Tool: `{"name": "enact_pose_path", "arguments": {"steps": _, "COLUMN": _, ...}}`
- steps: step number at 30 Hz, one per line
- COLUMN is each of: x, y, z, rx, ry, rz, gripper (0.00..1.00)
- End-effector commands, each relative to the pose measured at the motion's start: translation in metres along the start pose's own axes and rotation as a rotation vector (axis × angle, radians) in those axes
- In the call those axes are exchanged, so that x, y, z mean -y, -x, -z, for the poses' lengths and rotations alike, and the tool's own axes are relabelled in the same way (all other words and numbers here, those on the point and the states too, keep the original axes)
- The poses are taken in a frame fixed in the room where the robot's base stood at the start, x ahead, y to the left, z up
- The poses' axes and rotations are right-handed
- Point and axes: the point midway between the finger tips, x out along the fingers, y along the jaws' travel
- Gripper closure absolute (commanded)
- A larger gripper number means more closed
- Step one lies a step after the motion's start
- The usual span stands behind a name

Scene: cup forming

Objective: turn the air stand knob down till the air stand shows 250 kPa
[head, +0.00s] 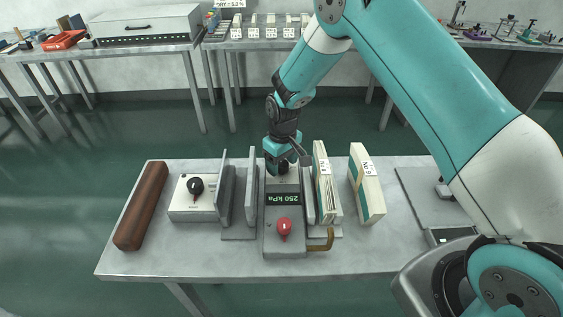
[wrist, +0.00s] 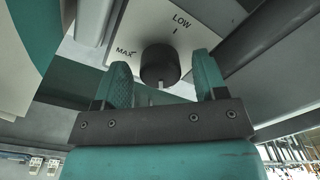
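The air stand (head: 284,243) is a grey unit in the middle of the table. A black knob (wrist: 160,66) on a pale panel (wrist: 207,17) marked LOW and MAX shows in the wrist view. My gripper (wrist: 163,88) is open, its two teal fingers on either side of the knob with visible gaps. In the head view my gripper (head: 284,160) is over the back end of the stand and largely hides the knob there. A red knob (head: 284,227) sits on the stand's front.
Grey upright plates (head: 251,186) stand close left of the air stand. A white box with a black knob (head: 196,187) and a brown bar (head: 141,206) are further left.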

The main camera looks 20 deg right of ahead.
Motion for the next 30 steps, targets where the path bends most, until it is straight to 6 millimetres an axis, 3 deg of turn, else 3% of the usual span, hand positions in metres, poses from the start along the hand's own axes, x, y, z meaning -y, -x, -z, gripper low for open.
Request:
{"name": "enact_pose_path", "arguments": {"steps": 9, "x": 0.0, "y": 0.002, "z": 0.0, "rx": 0.001, "ry": 0.0, "rz": 0.0, "gripper": 0.35}}
{"name": "enact_pose_path", "arguments": {"steps": 14, "x": 0.0, "y": 0.02, "z": 0.001, "rx": -0.003, "ry": 0.0, "rz": -0.001, "gripper": 0.35}}
{"name": "enact_pose_path", "arguments": {"steps": 30, "x": 0.0, "y": 0.148, "z": 0.001, "rx": -0.004, "ry": 0.0, "rz": -0.001, "gripper": 0.35}}
